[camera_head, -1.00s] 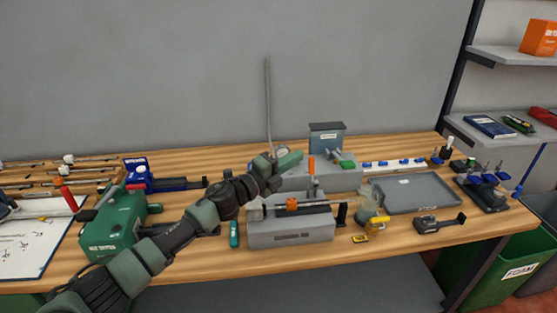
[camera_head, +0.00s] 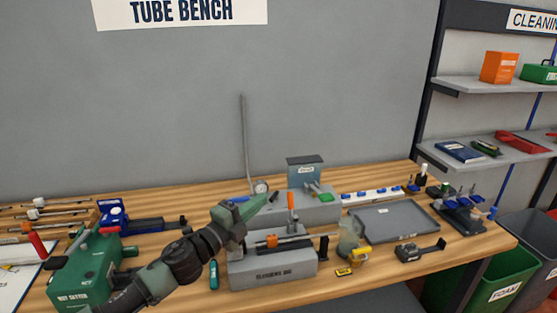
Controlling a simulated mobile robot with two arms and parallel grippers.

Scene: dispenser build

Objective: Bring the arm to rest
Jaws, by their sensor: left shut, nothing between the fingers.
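My left arm comes in from the lower left, dark with green-grey links. My left gripper (camera_head: 262,199) is shut and empty. In the picture it lies over the bench (camera_head: 180,280), in front of the rear grey fixture and left of an upright orange handle (camera_head: 291,201). I cannot tell its exact height above the fixtures. It hides part of the front grey block (camera_head: 275,272) and of the bench behind. My right gripper is not in view.
A green machine (camera_head: 85,275) stands near my arm on the left. A thin upright rod (camera_head: 245,140) rises behind the gripper. A blue tool (camera_head: 130,217), a grey tray (camera_head: 395,222) and a small stand (camera_head: 460,215) share the bench. Shelves (camera_head: 480,90) stand at right.

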